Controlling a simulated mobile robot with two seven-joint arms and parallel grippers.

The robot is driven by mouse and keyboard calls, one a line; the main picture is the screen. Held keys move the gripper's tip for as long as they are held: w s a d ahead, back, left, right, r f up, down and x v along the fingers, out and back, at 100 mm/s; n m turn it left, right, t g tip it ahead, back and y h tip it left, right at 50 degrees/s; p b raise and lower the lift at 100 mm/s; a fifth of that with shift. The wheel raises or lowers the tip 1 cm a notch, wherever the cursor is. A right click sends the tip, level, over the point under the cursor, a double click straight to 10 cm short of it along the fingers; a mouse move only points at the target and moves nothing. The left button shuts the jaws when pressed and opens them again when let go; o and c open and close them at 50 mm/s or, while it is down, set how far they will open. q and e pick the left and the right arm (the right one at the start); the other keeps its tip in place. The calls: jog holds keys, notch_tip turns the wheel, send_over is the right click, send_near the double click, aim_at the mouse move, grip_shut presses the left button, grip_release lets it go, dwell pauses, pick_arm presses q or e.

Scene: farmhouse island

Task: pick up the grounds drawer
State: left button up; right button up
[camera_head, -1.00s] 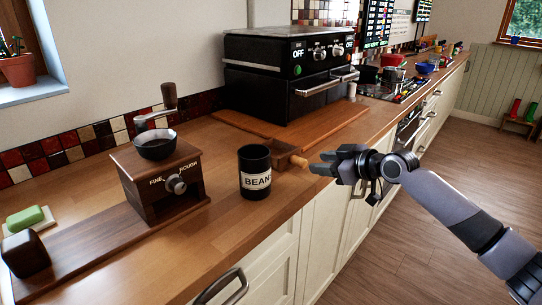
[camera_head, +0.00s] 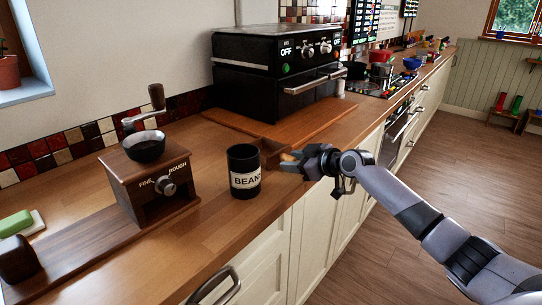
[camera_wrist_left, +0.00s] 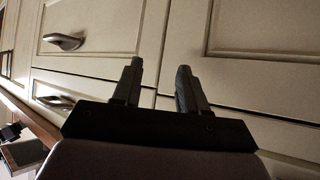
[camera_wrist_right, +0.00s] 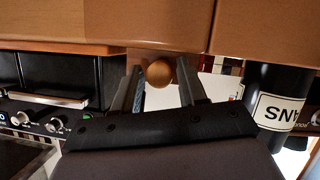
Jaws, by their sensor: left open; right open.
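The grounds drawer (camera_head: 270,147) is a small brown wooden box on the counter, just behind and right of the black bean canister (camera_head: 244,171). My right gripper (camera_head: 290,161) is open at its knob end and hides the knob in the head view. In the right wrist view the round wooden knob (camera_wrist_right: 159,72) shows between the open fingers (camera_wrist_right: 160,88); I cannot tell whether they touch it. My left gripper (camera_wrist_left: 158,72) is open and empty in front of the cabinet fronts, outside the head view. The wooden grinder (camera_head: 150,180) stands to the left.
The bean canister stands close to the left of my right gripper; its label (camera_wrist_right: 281,112) shows in the right wrist view. A black oven (camera_head: 275,75) stands behind on a wooden board (camera_head: 325,127). Cream cabinets (camera_head: 318,225) with handles (camera_wrist_left: 63,41) lie below the counter edge.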

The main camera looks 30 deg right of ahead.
grip_shut()
jog(key=shift+r, duration=0.1)
notch_tip(320, 180, up, 20)
dwell(0.4)
